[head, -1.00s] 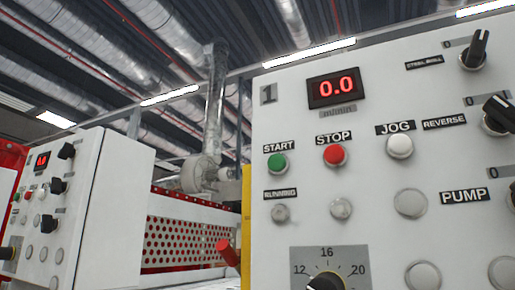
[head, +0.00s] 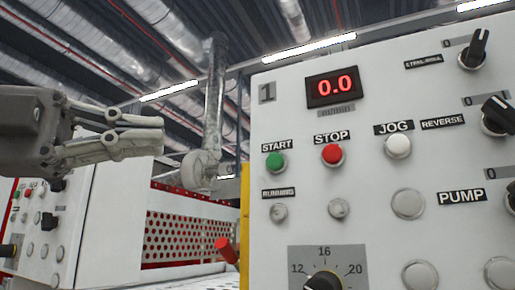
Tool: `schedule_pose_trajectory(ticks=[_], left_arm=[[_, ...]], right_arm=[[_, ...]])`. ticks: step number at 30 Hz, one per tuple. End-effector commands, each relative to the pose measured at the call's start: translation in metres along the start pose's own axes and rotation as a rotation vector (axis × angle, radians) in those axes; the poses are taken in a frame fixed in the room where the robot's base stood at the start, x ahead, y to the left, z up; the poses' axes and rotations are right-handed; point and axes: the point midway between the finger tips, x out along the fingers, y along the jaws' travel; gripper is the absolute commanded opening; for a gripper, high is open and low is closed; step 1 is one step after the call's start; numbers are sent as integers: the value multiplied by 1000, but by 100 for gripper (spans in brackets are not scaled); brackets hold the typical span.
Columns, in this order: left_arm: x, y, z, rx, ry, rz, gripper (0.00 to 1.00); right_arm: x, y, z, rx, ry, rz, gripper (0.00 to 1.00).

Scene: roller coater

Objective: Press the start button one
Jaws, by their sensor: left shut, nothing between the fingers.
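The green start button (head: 275,162) sits under a START label on the white control panel (head: 375,235) marked 1, at the upper left of that panel. The red stop button (head: 332,155) is just to its right. My left gripper (head: 160,135) reaches in from the left, shut and empty, with its fingers pointing right. In the picture it is left of the start button and slightly higher, clearly apart from it. My right gripper is not in view.
The panel display (head: 333,87) reads 0.0. A white jog button (head: 398,146) and several dark knobs are further right. A second control panel (head: 40,225) stands at the left behind my gripper.

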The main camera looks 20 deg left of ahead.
Motion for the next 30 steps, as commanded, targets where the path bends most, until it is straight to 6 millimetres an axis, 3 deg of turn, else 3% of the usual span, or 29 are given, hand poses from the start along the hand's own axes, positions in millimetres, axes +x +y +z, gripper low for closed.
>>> schedule_pose_trajectory(ticks=[3, 6, 20, 25, 30], left_arm=[[3, 3, -25, 36, -15, 59, 0], [4, 5, -35, 47, -21, 83, 0], [8, 5, -37, 50, -23, 90, 0], [31, 6, -36, 49, -23, 94, 0], [68, 8, -35, 48, -23, 96, 0]], right_arm=[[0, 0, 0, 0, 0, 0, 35], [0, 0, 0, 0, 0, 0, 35], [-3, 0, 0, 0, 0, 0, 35], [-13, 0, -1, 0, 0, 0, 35], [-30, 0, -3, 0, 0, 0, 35]])
